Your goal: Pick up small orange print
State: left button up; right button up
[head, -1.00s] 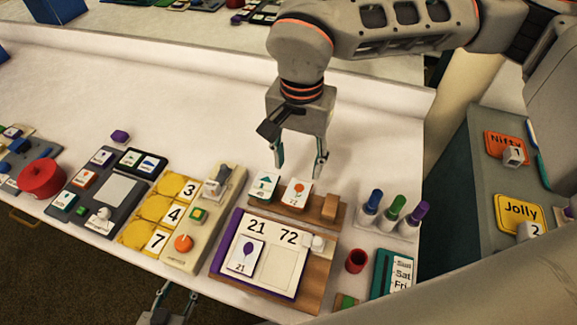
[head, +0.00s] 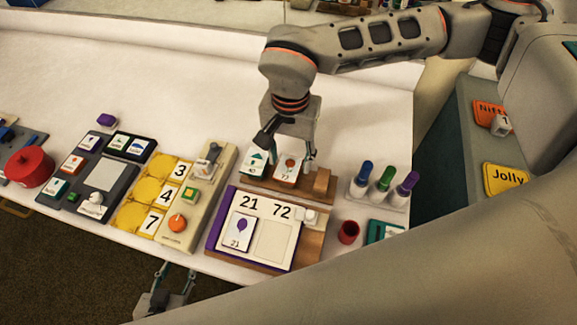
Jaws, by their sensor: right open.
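The small orange print (head: 287,171) is a white card with an orange round picture and a number below it. It stands in a brown wooden rack (head: 252,182), right of a card with a green picture (head: 256,163). My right gripper (head: 291,165) points down, open, with its fingertips at about the orange print, one toward each side. Whether they touch it I cannot tell. The gripper partly covers the tops of both cards. My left gripper (head: 176,273) is low at the front table edge, apart from the cards, with its fingers spread.
A board marked 21 and 72 (head: 228,205) lies in front of the rack and holds a purple balloon card (head: 239,232). Colored markers (head: 384,182) stand to the right, with a red cup (head: 348,232) nearer. The white table behind the rack is largely clear.

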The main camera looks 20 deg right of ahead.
jog(key=shift+f, duration=0.25)
dwell(0.4)
jog(key=shift+c, duration=0.4)
jog(key=c, duration=0.5)
